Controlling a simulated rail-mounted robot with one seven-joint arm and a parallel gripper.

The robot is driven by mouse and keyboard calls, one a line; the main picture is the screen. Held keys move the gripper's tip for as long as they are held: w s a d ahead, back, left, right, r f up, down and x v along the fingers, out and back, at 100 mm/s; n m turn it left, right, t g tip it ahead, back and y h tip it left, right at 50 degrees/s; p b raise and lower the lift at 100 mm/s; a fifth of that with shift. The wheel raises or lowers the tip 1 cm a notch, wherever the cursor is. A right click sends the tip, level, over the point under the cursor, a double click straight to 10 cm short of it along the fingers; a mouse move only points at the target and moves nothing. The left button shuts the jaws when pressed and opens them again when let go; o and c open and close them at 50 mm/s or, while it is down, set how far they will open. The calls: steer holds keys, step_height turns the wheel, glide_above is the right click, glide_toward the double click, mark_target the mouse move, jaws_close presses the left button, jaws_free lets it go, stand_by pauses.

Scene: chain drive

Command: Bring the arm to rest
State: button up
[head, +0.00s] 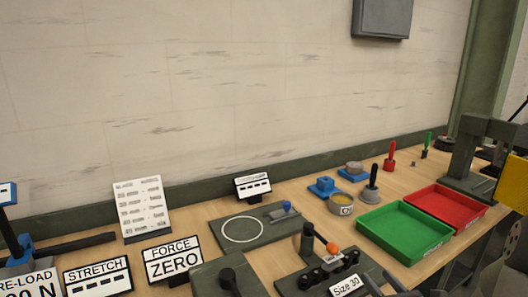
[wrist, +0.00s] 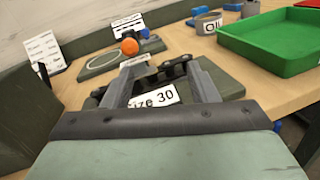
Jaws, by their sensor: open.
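My gripper (wrist: 156,78) shows in the wrist view with its two grey fingers apart. It points toward a dark fixture (wrist: 217,76) with a "Size 30" label (wrist: 155,97) seen between and below the fingers. I see nothing clearly held between the fingers; whether they touch the fixture cannot be told. In the head view the same fixture (head: 318,279) stands at the front, with an orange ball (head: 332,248) on a dark lever. The ball also shows in the wrist view (wrist: 129,46), beyond the fingers. My gripper is not clearly visible in the head view.
A green tray (head: 372,222) and a red tray (head: 462,213) stand to the right. A plate with a white ring (head: 263,218) lies behind the fixture. "STRETCH" (head: 97,276) and "FORCE ZERO" (head: 172,260) signs stand at left. A grey box (head: 381,18) hangs on the wall.

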steer(key=s+a+r+n+g+y, duration=0.1)
steer(key=s+a+n+g+y, duration=0.4)
steer(key=a+n, duration=0.5)
steer(key=s+a+r+n+g+y, duration=0.1)
steer(key=s+a+n+g+y, duration=0.3)
steer(key=a+n+g, duration=0.55)
steer(key=s+a+f+n+g+h+p, duration=0.15)
steer(key=s+n+g+h, duration=0.25)
steer(key=s+n+h, duration=0.45)
steer(key=s+d+n+h, duration=0.1)
steer(key=n, duration=0.1)
steer(key=s+d+n+t+h, duration=0.1)
steer(key=d+n+h, duration=0.1)
steer(key=n, duration=0.1)
steer(key=d+r+n+h, duration=0.1)
steer(key=d+n+h, duration=0.1)
steer(key=shift+s+n+t, duration=0.25)
steer(key=shift+s+n, duration=0.15)
